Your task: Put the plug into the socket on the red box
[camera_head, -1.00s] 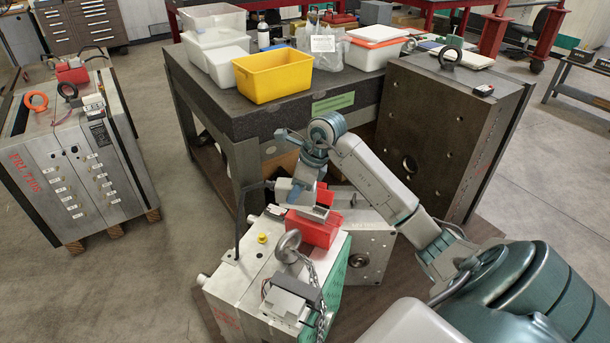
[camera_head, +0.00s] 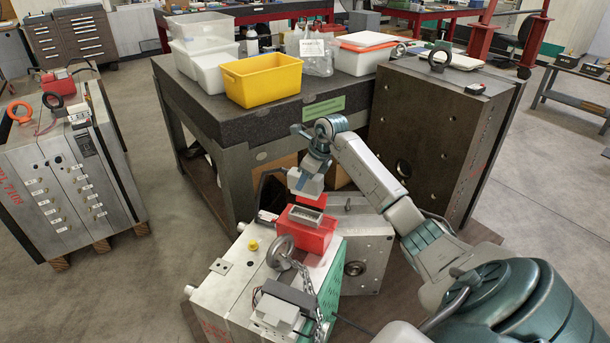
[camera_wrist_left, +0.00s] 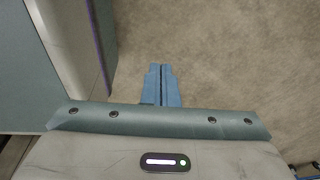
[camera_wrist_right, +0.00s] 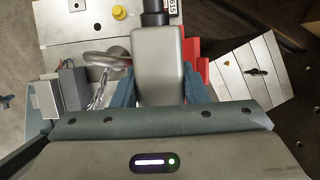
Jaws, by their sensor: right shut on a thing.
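The red box (camera_head: 310,238) stands on the large metal mould base, with a grey rectangular socket (camera_head: 305,215) on its top. My right gripper (camera_wrist_right: 158,88) is shut on the sides of a grey plug (camera_wrist_right: 158,62), which has a dark cable end at the top of the right wrist view. In the head view the plug (camera_head: 304,183) is held above and slightly behind the socket, apart from it. The plug hides most of the red box (camera_wrist_right: 194,52) in the right wrist view. My left gripper (camera_wrist_left: 161,86) has its blue fingers together, empty, over bare floor.
A ring bolt with a chain (camera_head: 281,253) and a grey connector block (camera_head: 284,309) sit in front of the red box. A yellow knob (camera_head: 253,246) is to its left. A stone-topped table with a yellow bin (camera_head: 262,80) stands behind. A dark mould plate (camera_head: 428,135) stands upright at right.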

